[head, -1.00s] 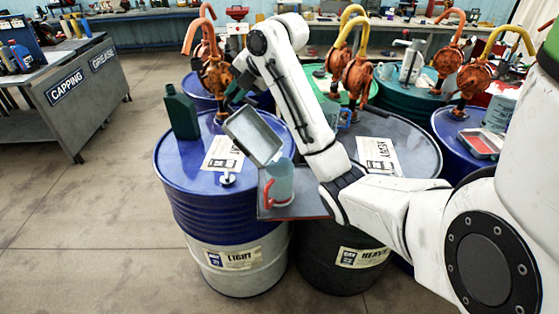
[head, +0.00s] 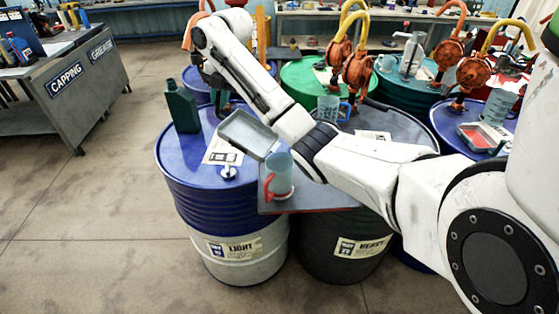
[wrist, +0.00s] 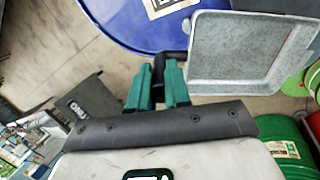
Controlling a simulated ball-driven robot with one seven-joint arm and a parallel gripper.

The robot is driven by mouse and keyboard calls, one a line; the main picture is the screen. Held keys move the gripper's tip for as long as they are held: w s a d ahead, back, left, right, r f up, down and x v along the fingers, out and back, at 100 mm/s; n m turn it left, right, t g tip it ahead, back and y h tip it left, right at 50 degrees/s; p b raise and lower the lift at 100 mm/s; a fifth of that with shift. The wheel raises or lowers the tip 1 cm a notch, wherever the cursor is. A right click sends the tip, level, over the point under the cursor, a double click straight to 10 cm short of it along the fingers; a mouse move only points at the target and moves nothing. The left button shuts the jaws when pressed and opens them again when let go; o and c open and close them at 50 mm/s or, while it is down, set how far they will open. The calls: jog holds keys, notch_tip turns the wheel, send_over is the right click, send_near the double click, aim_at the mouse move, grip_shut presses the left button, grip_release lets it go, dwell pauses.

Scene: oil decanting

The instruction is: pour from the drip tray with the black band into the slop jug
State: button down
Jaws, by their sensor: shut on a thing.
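My gripper (wrist: 159,74), with green fingers, is shut on the dark handle of a grey metal drip tray (wrist: 235,50). In the head view the tray (head: 248,134) is held in the air above the blue drum, tilted, its lower right end by the top of a translucent blue-green jug with a red handle (head: 281,175). The jug stands upright, and I take it to be the slop jug. The tray's inside looks bare; no stream shows. I cannot make out a black band. The fingers are mostly hidden by my arm in the head view.
A dark green bottle (head: 181,108) stands on the blue drum (head: 185,160). Another tray, with red inside (head: 482,138), lies on the right drum. Pumps and a clear jug (head: 328,108) are behind.

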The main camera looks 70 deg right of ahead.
jog(key=shift+w+d+f+g, duration=0.1)
jog(key=shift+w+f+g, duration=0.4)
jog(key=shift+f, duration=0.35)
jog(key=shift+w+f+g, duration=0.5)
jog(key=shift+f, duration=0.3)
jog(key=shift+w+d+f+g+y+b, duration=0.1)
jog(key=shift+w+f+g+b, duration=0.2)
jog(key=shift+f, duration=0.2)
jog(key=shift+w+a+f+g+y+b, duration=0.15)
jog(key=shift+f+g+b, duration=0.1)
jog(key=shift+f+b, duration=0.25)
jog(key=shift+w+d+f+g+y+b, duration=0.1)
jog(key=shift+w+d+f+g+b, duration=0.15)
jog(key=shift+f, duration=0.3)
jog(key=shift+a, duration=0.1)
